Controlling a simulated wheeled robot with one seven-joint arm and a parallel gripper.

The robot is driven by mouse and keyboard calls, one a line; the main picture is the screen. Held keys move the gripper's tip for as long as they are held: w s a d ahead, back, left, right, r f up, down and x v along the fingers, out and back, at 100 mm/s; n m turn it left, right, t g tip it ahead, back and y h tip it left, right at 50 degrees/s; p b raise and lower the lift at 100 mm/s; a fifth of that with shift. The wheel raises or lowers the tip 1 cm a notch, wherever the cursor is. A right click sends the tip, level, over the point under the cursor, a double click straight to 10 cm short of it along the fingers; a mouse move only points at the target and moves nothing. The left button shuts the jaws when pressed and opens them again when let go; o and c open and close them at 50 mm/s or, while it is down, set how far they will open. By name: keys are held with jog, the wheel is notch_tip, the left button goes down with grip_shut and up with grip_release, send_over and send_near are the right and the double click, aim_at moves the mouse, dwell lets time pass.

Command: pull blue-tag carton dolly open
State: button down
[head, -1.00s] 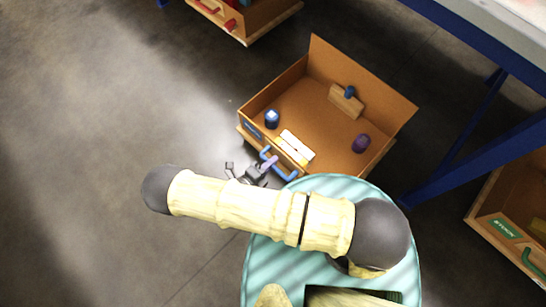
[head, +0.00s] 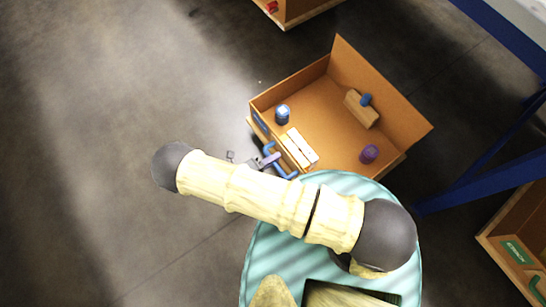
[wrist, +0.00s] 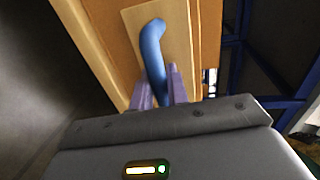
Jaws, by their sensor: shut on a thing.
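The blue-tag carton dolly (head: 335,135) is an open brown carton on a low wooden base, with a blue tag (head: 261,123) and a blue handle (head: 285,171) on its near-left side. My gripper (head: 270,160) is at that handle, partly hidden by my arm. In the wrist view the purple fingers (wrist: 160,88) are shut around the blue handle (wrist: 153,45), which stands out from a pale wooden plate. Inside the carton are a blue jar, a purple jar, white-topped pieces and a wooden block with a blue part.
A carton with a red handle (head: 290,10) is at the top, and one with a green tag (head: 517,252) is at the lower right. A blue-legged table (head: 490,170) stands at the right. Bare floor (head: 100,150) lies open to the left.

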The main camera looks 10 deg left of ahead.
jog(key=c, duration=1.4)
grip_release()
jog(key=shift+s+f, duration=0.1)
jog(key=shift+s, duration=0.05)
jog(key=shift+w, duration=0.2)
jog(key=p+v, duration=0.4)
jog(key=v, duration=1.3)
jog(key=shift+s, duration=0.3)
jog(key=shift+a, duration=0.1)
